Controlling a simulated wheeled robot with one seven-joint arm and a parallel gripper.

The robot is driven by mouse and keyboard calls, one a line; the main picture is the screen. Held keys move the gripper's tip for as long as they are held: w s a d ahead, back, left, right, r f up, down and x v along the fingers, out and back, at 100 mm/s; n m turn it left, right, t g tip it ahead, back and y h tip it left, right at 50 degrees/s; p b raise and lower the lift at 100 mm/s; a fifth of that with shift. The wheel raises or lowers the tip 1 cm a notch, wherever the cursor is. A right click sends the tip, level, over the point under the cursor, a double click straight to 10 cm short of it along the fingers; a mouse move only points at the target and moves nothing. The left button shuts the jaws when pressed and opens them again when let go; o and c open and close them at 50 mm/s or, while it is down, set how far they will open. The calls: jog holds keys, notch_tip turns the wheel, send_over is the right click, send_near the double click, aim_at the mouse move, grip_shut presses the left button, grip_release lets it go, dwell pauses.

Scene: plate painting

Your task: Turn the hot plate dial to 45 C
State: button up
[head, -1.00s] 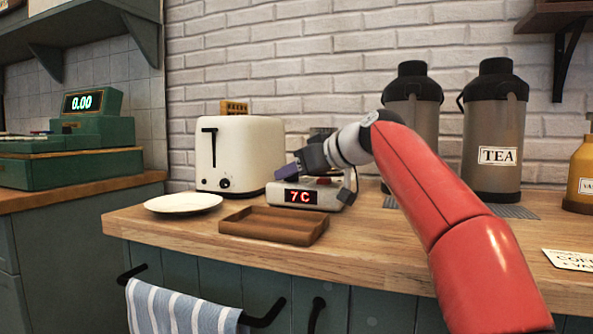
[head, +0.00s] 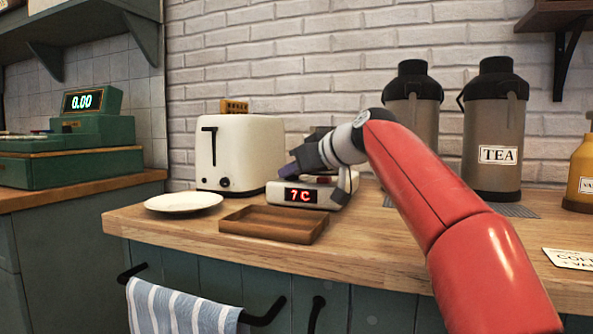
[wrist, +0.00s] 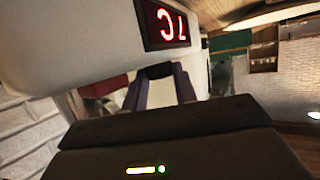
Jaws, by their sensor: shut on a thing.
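The hot plate (head: 325,198) is a low white box on the wooden counter. Its red display (head: 300,196) reads 7 C. The display also shows upside down in the wrist view (wrist: 166,24). My gripper (head: 294,170) is over the top of the hot plate in the head view and hides part of it. In the wrist view the purple fingers (wrist: 161,92) are shut on the small dark dial (wrist: 158,70) beside the display. The dial is hidden in the head view, and no marks on it can be read.
A brown wooden tray (head: 235,226) and a white plate (head: 183,210) lie in front and to the left. A white toaster (head: 262,152) stands close at the left. Grey urns (head: 493,115) stand at the right.

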jog(key=m+h, duration=0.1)
jog(key=m+t+h+p, duration=0.1)
jog(key=a+m+t+h+p, duration=0.1)
jog(key=h, duration=0.1)
jog(key=shift+s+r+m, duration=0.25)
jog(key=shift+m, duration=0.15)
jog(key=shift+a+f+m+t+h+p, duration=0.1)
jog(key=shift+m+t+h+p, duration=0.4)
jog(key=shift+m+h+p, duration=0.4)
jog(key=shift+a+f+m+h, duration=0.1)
jog(key=shift+f+m+h, duration=0.05)
jog(key=shift+m+h, duration=0.8)
jog(key=shift+w+m+h, duration=0.1)
jog(key=shift+m+h, duration=1.35)
jog(key=shift+h, duration=0.5)
jog(key=shift+f, duration=0.1)
jog(key=o, duration=1)
jog(key=shift+c, duration=0.2)
jog(key=v, duration=0.8)
jog(key=shift+b, duration=0.35)
